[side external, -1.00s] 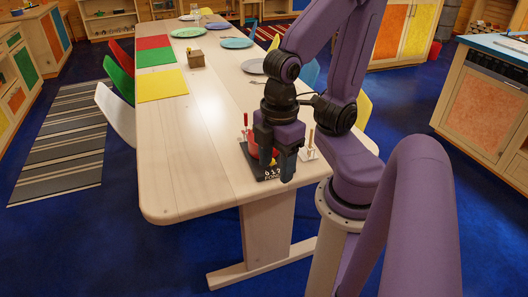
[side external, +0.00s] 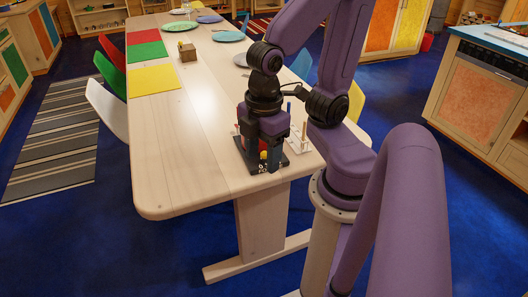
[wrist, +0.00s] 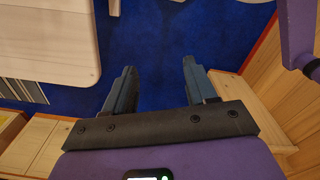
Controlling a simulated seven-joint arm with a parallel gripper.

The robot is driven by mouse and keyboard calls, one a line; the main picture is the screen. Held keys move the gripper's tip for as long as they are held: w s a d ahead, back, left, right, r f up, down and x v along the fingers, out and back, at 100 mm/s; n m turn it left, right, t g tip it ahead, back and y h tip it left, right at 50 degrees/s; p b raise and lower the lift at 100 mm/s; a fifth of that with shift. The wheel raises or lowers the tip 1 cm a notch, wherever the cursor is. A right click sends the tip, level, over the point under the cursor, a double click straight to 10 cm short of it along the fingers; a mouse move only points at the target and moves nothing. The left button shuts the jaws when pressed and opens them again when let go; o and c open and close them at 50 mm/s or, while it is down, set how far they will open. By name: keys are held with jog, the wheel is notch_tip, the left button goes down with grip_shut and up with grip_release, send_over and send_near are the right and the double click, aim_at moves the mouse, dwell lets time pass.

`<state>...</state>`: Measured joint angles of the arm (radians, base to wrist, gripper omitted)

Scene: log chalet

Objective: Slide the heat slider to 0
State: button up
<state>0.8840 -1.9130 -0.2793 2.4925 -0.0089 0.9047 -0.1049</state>
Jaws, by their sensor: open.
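A small dark panel (side external: 259,170) with white markings lies near the front end of the long pale table (side external: 190,180). It appears to be the slider unit. Red and yellow parts (side external: 264,155) show on it between my fingers; I cannot tell which is the slider knob or where it stands. My gripper (side external: 263,158) is over the panel, pointing down, fingers apart. Whether it touches anything is unclear. In the wrist view the fingers (wrist: 158,70) are open with only blue floor between them; the panel does not show there.
A small white rack (side external: 299,147) with upright sticks stands just right of my gripper. Coloured mats, a wooden block (side external: 187,52) and plates lie farther back on the table. The table's front left is clear. Chairs line its sides.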

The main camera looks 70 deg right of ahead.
jog(key=w+d+f+n, duration=0.1)
jog(key=w+d+n, duration=0.2)
jog(key=w, duration=0.5)
jog(key=n+g+h, duration=0.1)
jog(key=n+g, duration=0.1)
jog(key=n, duration=0.6)
send_over(263, 152)
jog(key=w+a, duration=0.2)
jog(key=w, duration=0.1)
notch_tip(263, 152, down, 7)
jog(key=s+f, duration=0.1)
jog(key=f, duration=0.4)
jog(key=s+d+f, duration=0.1)
jog(key=f, duration=0.5)
jog(key=s+d+f, duration=0.1)
jog(key=f, duration=0.4)
jog(key=shift+f, duration=0.35)
jog(key=shift+c, duration=0.3)
grip_shut()
